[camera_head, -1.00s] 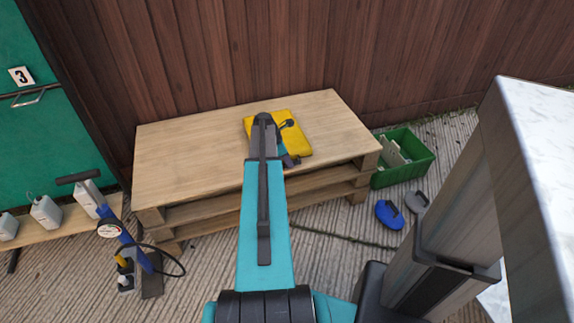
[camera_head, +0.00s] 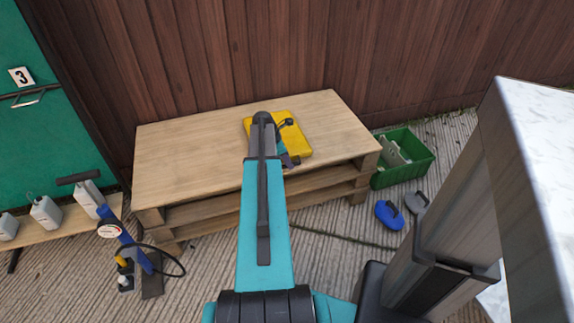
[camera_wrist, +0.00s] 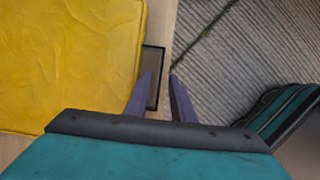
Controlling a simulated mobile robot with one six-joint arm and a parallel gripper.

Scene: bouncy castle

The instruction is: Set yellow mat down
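The yellow mat (camera_head: 298,132) lies flat on the wooden pallet-like table (camera_head: 190,160), towards its right half. My arm covers part of the mat in the head view. In the wrist view the yellow mat (camera_wrist: 70,65) fills the upper left, with a strip of wood beside its right edge. My gripper (camera_wrist: 160,80) has its two purple fingers apart, with a gap and nothing held between them. The fingers are to the right of the mat, over the table's edge. In the head view my gripper (camera_head: 290,161) is near the mat's front edge, partly hidden by my arm.
A green crate (camera_head: 410,160) stands on the ground right of the table. Blue (camera_head: 389,214) and grey (camera_head: 416,203) handled items lie before it. A blue pump (camera_head: 125,235) and white canisters (camera_head: 46,212) are at the left. A wooden wall (camera_head: 270,50) stands behind.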

